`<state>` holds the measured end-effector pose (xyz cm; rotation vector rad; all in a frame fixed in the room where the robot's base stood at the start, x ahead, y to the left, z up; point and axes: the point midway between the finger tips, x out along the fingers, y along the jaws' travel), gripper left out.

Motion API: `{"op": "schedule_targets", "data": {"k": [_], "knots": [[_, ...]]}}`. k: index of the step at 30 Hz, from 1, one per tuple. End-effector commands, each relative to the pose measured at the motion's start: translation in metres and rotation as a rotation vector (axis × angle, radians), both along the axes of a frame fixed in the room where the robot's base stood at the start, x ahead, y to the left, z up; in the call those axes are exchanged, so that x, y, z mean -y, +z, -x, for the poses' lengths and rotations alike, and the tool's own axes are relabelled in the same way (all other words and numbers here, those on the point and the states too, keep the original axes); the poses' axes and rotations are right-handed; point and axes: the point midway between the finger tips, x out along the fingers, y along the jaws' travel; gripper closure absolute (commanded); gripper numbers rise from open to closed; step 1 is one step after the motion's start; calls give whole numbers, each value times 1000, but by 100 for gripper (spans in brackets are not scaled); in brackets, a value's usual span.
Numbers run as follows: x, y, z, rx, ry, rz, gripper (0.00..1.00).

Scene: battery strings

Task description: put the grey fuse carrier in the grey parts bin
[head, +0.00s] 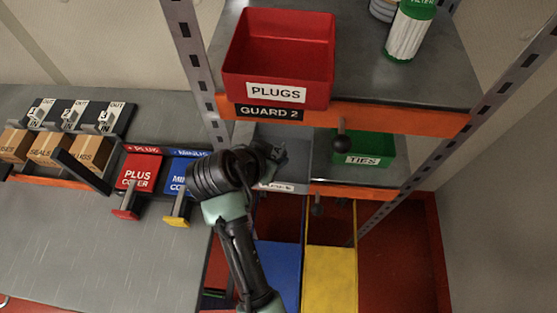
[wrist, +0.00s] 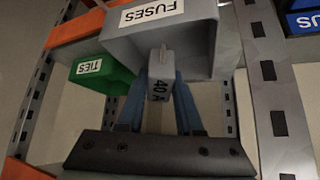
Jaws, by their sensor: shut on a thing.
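The grey fuse carrier (wrist: 160,75), marked "40 A", is between the blue fingers of my gripper (wrist: 161,92) in the wrist view. My gripper is shut on it. The grey parts bin (wrist: 122,42), labelled "FUSES", is right beyond the carrier in the wrist view, which shows it upside down. In the head view the grey bin (head: 296,172) stands on the lower shelf, and my gripper (head: 276,152) is at it, partly hidden by my wrist. I cannot tell whether the carrier is inside the bin or above its rim.
A green bin labelled "TIES" (head: 362,147) stands right of the grey bin. A red "PLUGS" bin (head: 279,60) is on the shelf above, whose orange edge (head: 400,119) overhangs. A knob (head: 341,143) hangs below it. Red (head: 139,170) and blue (head: 183,172) covers are at left.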

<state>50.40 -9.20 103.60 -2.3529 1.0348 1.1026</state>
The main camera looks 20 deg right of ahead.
Motion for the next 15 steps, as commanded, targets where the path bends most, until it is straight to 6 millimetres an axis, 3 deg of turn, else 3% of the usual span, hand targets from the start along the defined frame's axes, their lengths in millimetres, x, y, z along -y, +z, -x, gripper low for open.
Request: {"op": "schedule_targets", "data": {"k": [3, 10, 14, 15], "knots": [[5, -19, -3, -6, 1, 0, 100], [8, -35, -7, -3, 0, 0, 100], [13, -57, -11, -6, 0, 0, 100], [16, -50, -14, -23, -4, -25, 100]]}}
